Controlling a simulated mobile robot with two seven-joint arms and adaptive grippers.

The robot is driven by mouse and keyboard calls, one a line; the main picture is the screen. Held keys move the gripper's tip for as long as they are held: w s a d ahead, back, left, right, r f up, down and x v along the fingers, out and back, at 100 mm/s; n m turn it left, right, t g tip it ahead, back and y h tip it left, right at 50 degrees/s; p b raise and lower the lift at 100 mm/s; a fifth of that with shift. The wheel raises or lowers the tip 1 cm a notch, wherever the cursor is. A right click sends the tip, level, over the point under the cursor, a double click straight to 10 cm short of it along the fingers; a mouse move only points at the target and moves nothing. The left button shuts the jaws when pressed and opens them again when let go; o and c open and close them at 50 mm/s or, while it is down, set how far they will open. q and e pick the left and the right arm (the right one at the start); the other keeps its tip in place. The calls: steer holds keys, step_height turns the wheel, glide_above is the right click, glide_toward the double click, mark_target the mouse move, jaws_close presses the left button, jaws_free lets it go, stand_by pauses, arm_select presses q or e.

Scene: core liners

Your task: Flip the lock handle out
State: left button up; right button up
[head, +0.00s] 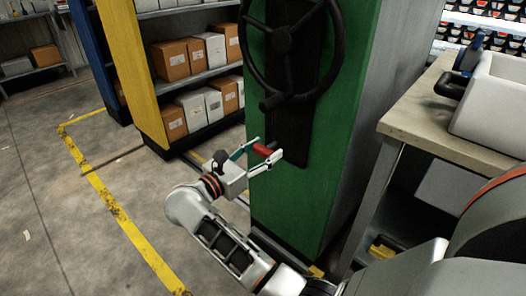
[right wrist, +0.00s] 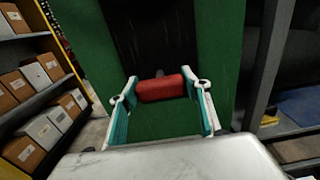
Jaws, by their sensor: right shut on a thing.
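The red lock handle (head: 264,150) sits low on the green end panel (head: 330,150), at the foot of a dark plate (head: 291,125). My right gripper (head: 262,152) is at the handle, its two fingers on either side of it. In the right wrist view the red handle (right wrist: 161,88) lies crosswise between the fingers of the right gripper (right wrist: 163,98), its ends close to the teal finger pads. The gripper is shut on the handle. The handle's mount is mostly hidden behind it. My left gripper is not in view.
A black handwheel (head: 283,40) is above the handle on the same panel. Shelves with boxes (head: 170,60) stand to the left. A workbench (head: 440,125) with a white bin (head: 490,105) is at the right. Open floor with yellow lines (head: 100,190) lies at the left.

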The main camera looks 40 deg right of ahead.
steer(key=shift+a+f, duration=0.2)
steer(key=o, duration=1.6)
steer(key=shift+a+r, duration=0.1)
steer(key=shift+r, duration=0.05)
steer(key=a, duration=0.7)
steer(key=shift+s+a, duration=0.2)
steer(key=shift+s, duration=0.15)
